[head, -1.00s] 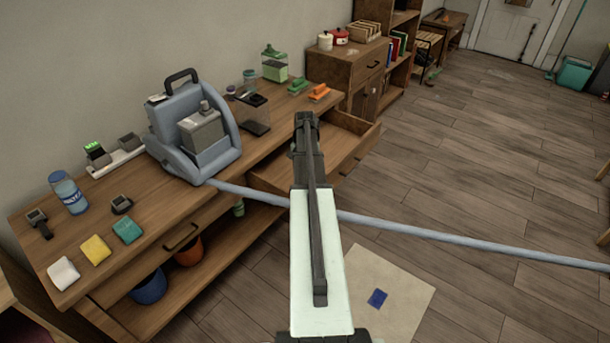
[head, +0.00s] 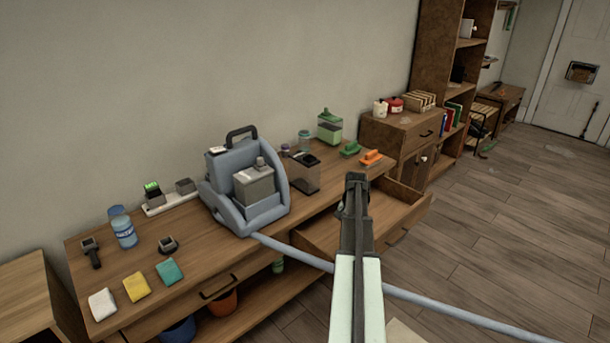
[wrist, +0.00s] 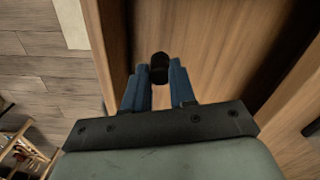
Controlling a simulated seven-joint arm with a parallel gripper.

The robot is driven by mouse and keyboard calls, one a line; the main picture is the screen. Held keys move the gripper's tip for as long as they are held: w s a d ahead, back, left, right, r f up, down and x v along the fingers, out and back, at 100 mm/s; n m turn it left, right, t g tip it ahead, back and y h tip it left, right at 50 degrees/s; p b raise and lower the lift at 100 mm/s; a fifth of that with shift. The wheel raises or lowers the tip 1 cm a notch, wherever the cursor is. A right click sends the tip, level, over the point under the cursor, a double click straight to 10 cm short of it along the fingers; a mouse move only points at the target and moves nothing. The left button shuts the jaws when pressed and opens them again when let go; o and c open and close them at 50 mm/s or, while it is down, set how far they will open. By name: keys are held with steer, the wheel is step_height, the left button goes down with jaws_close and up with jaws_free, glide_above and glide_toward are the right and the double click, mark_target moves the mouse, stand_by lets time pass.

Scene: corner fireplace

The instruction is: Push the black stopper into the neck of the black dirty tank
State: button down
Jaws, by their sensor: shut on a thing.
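The black stopper (wrist: 160,67) is a short dark cylinder held between the tips of my gripper's blue fingers (wrist: 160,77) in the wrist view. In the head view my gripper (head: 356,182) points away, over the open drawer, and its own arm hides the stopper. The black dirty tank (head: 304,173), dark and see-through with a black top, stands on the bench just right of the blue-grey machine. My gripper is to its right in the picture, apart from it. I cannot make out the tank's neck clearly.
The blue-grey machine (head: 226,183) carries a grey tank (head: 254,184) and trails a hose (head: 430,304) across the front. A green-topped tank (head: 330,128) and green and orange brushes (head: 371,157) stand behind. The open drawer (head: 392,215) juts out. Cloths and a bottle (head: 124,232) are left.

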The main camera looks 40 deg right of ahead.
steer(key=shift+w+a, duration=0.15)
steer(key=w+d+r+n, duration=0.1)
steer(key=w+d+r, duration=0.2)
steer(key=w+r, duration=1.15)
steer(key=w+d+r, duration=0.3)
steer(key=w+r, duration=1.1)
steer(key=r, duration=0.2)
steer(key=shift+m, duration=0.5)
steer(key=shift+s+a+f, duration=0.15)
steer(key=shift+s+f, duration=0.05)
steer(key=shift+f, duration=1.5)
steer(key=shift+s+a+f, duration=0.1)
steer(key=shift+s+f, duration=0.1)
steer(key=shift+f, duration=1.5)
steer(key=shift+s+a+f, duration=0.15)
steer(key=shift+s+f, duration=0.05)
steer(key=shift+f, duration=1.5)
steer(key=shift+f, duration=0.15)
steer(key=c, duration=0.9)
jaws_free()
